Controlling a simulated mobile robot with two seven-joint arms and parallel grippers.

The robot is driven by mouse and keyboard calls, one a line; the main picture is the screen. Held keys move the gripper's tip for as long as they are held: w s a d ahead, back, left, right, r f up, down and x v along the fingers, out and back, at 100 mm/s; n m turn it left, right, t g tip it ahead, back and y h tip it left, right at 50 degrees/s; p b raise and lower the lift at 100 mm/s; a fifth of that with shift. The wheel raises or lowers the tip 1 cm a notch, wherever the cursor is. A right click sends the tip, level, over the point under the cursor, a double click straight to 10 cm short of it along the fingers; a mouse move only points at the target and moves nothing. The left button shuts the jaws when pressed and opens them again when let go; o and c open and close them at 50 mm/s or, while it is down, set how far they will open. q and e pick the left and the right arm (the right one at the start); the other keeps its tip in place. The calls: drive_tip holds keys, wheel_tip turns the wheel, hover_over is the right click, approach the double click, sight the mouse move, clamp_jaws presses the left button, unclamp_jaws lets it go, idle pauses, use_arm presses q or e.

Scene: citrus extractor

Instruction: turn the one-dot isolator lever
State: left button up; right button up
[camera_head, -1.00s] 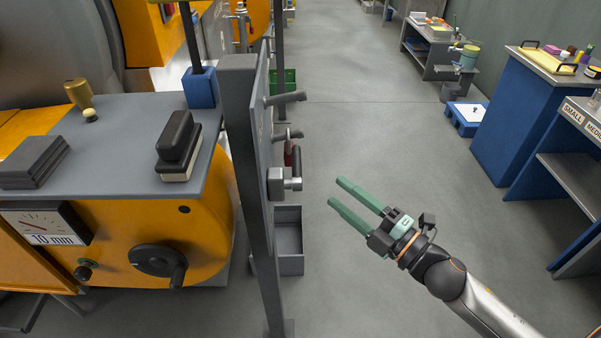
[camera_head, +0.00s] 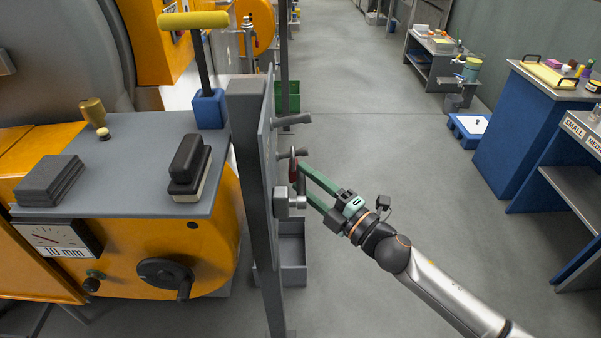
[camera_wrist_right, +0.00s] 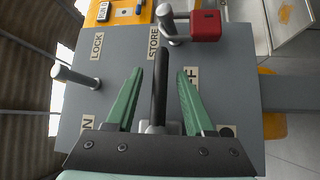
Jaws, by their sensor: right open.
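The isolator panel (camera_head: 268,130) stands nearly edge-on in the head view; its grey face (camera_wrist_right: 120,55) fills much of the right wrist view. A lever with a dark handle (camera_wrist_right: 158,90) stands between the two green fingers of my right gripper (camera_head: 303,180), with gaps on both sides. The gripper is open around it. A black dot (camera_wrist_right: 227,131) shows on the panel to the right of this lever; whether it is the only dot is hard to tell. The lever's mount (camera_head: 282,203) shows in the head view. My left gripper is out of view.
A grey lever (camera_wrist_right: 75,77) sticks out on the left of the wrist view. Another lever (camera_wrist_right: 168,22) stands at the top, beside a red block (camera_wrist_right: 205,25). A grey bin (camera_head: 293,250) sits below the panel.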

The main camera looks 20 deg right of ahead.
drive_tip(key=shift+x, duration=0.9)
clamp_jaws()
idle(0.9)
